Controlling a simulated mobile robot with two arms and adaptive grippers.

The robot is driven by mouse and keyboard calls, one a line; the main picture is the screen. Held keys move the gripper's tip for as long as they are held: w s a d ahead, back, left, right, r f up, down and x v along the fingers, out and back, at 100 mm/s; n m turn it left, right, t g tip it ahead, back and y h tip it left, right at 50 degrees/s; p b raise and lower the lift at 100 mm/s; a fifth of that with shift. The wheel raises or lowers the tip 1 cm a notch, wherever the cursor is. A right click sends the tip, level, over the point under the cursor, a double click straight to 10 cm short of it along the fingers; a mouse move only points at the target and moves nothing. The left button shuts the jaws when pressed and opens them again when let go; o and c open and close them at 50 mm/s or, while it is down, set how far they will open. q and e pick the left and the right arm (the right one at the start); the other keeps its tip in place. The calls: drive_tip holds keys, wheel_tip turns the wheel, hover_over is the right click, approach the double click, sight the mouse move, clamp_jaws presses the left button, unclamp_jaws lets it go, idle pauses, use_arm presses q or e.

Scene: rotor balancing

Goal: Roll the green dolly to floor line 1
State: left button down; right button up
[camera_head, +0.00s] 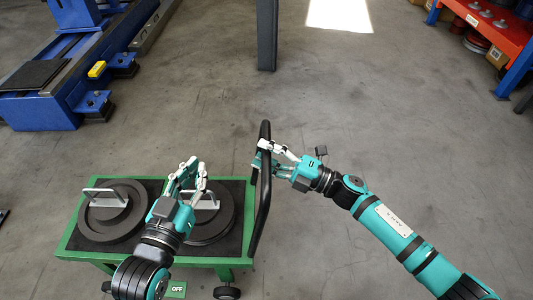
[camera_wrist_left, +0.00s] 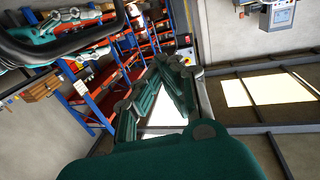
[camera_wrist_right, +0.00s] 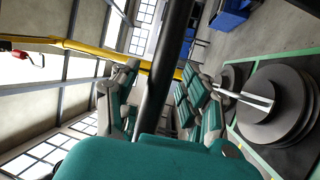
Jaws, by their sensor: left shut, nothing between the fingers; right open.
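The green dolly (camera_head: 68,243) stands at the lower left of the head view, with a black deck and a black push handle (camera_head: 263,200) on its right side. Two dark discs with grey handles, a left one (camera_head: 108,228) and a right one (camera_head: 228,222), lie on the deck. My right gripper (camera_head: 261,153) is open at the far part of the push handle; in the right wrist view the bar (camera_wrist_right: 165,70) passes between its fingers. My left gripper (camera_head: 193,166) is shut and empty above the right disc, partly hiding it. I cannot make out floor line 1.
A blue machine (camera_head: 60,85) with a yellow block stands at the upper left. A dark post (camera_head: 267,40) rises at the top middle. An orange and blue shelf (camera_head: 490,30) is at the upper right. A green "OFF" plate (camera_head: 176,289) shows at the dolly's near side. The middle floor is clear.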

drive_tip(key=shift+c, duration=0.4)
clamp_jaws()
